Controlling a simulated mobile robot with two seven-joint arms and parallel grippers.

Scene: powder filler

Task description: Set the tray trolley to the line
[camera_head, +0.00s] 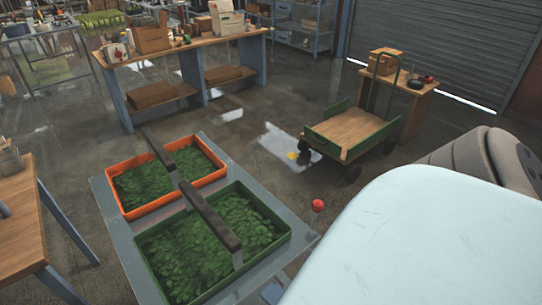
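A low grey platform (103,191) stands at the centre left. On it sit an orange-rimmed tray (128,213) and a green-rimmed tray (283,243), both filled with dark green material. A dark bar runs above each tray. A green trolley (352,129) with a bare wooden deck, dark wheels and a tall green push handle stands further back at the right. I cannot tell which of these the task calls the tray trolley. Neither of my grippers shows in this view.
A long workbench (190,49), a small table (425,92) and a wooden table (22,215) stand around. The floor between platform and workbench is clear.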

